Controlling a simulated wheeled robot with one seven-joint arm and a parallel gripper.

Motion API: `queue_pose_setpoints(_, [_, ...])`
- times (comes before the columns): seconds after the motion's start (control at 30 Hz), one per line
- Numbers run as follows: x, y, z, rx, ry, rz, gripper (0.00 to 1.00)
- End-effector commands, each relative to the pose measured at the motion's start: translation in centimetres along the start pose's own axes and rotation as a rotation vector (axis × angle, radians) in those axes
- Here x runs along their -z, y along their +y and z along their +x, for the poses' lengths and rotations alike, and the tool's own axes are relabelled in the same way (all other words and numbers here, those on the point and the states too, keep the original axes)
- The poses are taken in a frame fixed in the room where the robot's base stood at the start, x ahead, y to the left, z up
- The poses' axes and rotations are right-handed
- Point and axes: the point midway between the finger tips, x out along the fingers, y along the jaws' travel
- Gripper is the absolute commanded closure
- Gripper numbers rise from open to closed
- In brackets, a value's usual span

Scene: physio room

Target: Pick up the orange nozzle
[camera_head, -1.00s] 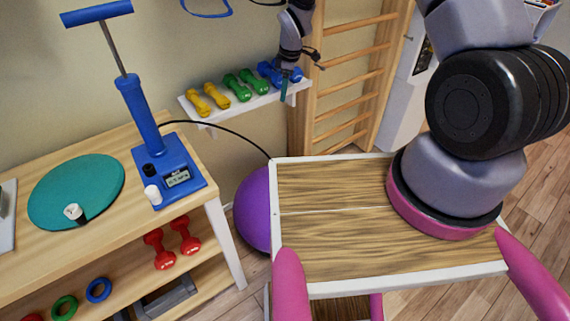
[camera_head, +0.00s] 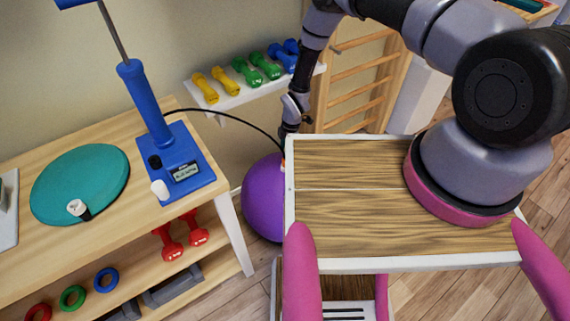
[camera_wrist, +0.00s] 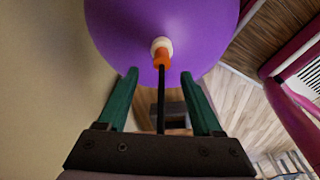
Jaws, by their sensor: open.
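The small orange nozzle (camera_wrist: 161,58) sits at the end of a black hose (camera_wrist: 161,95), against a white collar (camera_wrist: 161,43) on the purple ball (camera_wrist: 110,25). In the head view only a speck of the orange nozzle (camera_head: 284,163) shows, beside the cart's corner. The purple ball (camera_head: 262,200) is on the floor between table and cart. My gripper (camera_wrist: 159,74) is open and empty, its green fingers either side of the hose, with the nozzle centred just beyond the fingertips. In the head view my gripper (camera_head: 285,132) is partly hidden, pointing down above the ball.
The hose runs from the blue pump (camera_head: 175,165) on the wooden table (camera_head: 105,235). A white shelf (camera_head: 245,98) with dumbbells is on the wall behind. Wooden wall bars (camera_head: 360,85) stand behind my arm. The wood-topped cart (camera_head: 345,215) is close to the right of the ball.

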Motion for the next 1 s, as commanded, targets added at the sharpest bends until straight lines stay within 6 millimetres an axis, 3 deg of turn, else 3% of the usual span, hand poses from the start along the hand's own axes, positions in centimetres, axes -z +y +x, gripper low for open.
queue_pose_setpoints(0.4, [-0.5,-0.2,4.9,0.0,0.0,0.001,0.33])
queue_pose_setpoints(0.73, [-0.5,-0.2,5.6,-0.001,0.0,0.002,0.33])
queue_pose_setpoints(0.9, [-0.5,-0.2,5.5,-0.001,0.0,0.002,0.98])
queue_pose_setpoints(1.0, [-0.5,-0.2,5.5,-0.001,0.0,0.002,1.0])
